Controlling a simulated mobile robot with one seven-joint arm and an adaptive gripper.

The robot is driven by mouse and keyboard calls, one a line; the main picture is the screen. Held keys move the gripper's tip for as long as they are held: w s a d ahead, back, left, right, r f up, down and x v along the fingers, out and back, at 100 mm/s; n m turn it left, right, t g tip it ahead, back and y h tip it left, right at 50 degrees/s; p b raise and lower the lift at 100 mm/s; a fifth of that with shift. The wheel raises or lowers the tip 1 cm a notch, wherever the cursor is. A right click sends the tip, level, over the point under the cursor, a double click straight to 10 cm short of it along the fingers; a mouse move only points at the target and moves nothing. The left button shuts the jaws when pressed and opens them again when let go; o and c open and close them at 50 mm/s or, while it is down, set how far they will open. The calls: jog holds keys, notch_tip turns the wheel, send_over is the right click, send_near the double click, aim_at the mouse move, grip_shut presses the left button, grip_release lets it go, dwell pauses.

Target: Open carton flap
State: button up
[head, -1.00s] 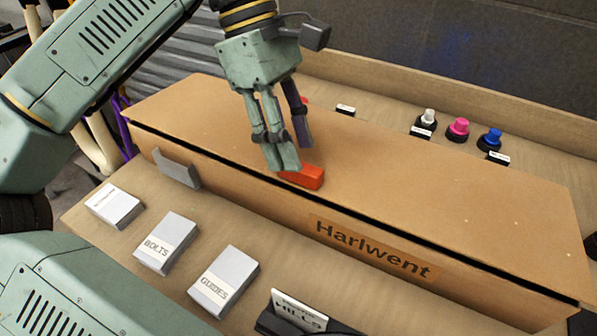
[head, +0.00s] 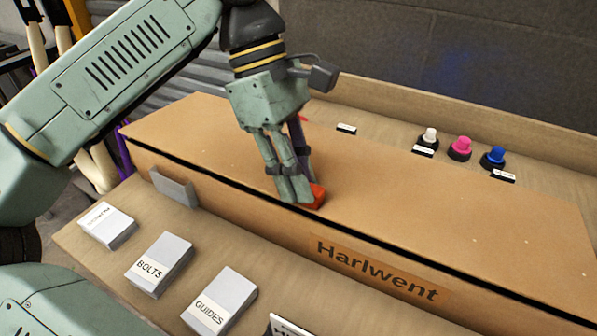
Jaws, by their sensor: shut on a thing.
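A long brown carton (head: 400,215) labelled Harlwent lies across the bench. Its top flap (head: 430,190) lies flat, with a dark gap along the front edge. A red tab (head: 317,195) sits on the flap near that edge. My gripper (head: 306,190) points down over it, its fingers shut on the red tab. The fingers hide part of the tab.
White boxes stand in front of the carton, among them BOLTS (head: 158,264) and GUIDES (head: 220,302). A grey bracket (head: 174,187) is at the carton's front face. White, pink (head: 460,148) and blue (head: 493,157) knobs stand behind it.

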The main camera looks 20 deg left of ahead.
grip_shut()
jog(key=shift+w+r, duration=0.1)
jog(key=shift+r, duration=0.2)
dwell(1.0)
